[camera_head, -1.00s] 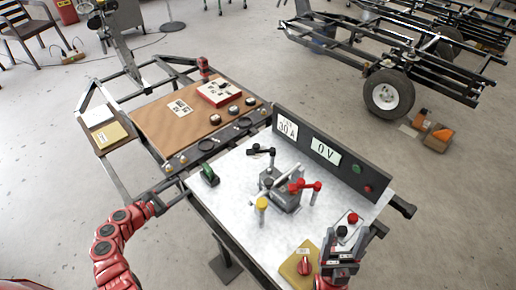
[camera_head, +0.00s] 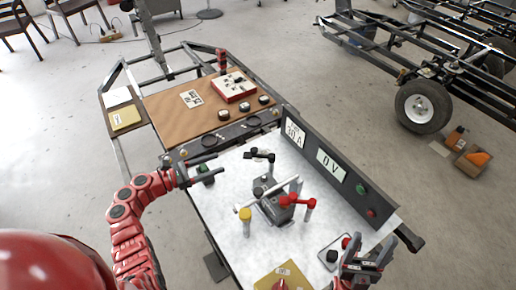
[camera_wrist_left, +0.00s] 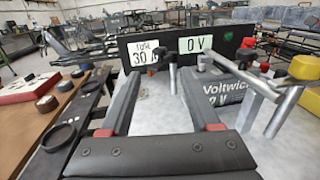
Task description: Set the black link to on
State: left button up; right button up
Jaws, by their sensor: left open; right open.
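The black link (camera_head: 260,155) is a black bar on a post on the white bench top, behind the grey Voltwich unit (camera_head: 278,205). In the left wrist view the black link (camera_wrist_left: 167,55) shows ahead, beyond my fingertips. My left gripper (camera_head: 208,172) is left of the link, open and apart from it; in its wrist view the left gripper (camera_wrist_left: 160,75) has empty space between its fingers. The red link (camera_head: 297,201) stands on the unit's right side. My right gripper (camera_head: 368,258) is open at the bench's lower right.
A dark panel (camera_head: 345,195) reading 0 V and 30 A stands along the bench's back edge. A yellow-topped post (camera_head: 245,214) stands at the front. A brown board (camera_head: 185,125) lies to the left.

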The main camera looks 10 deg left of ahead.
aim_at(251, 151)
pick_arm(q)
jog(key=x, duration=1.4)
jog(key=shift+w+d, duration=0.2)
jog(key=shift+d, duration=0.05)
jog(key=shift+c, duration=0.3)
grip_shut()
dwell(0.4)
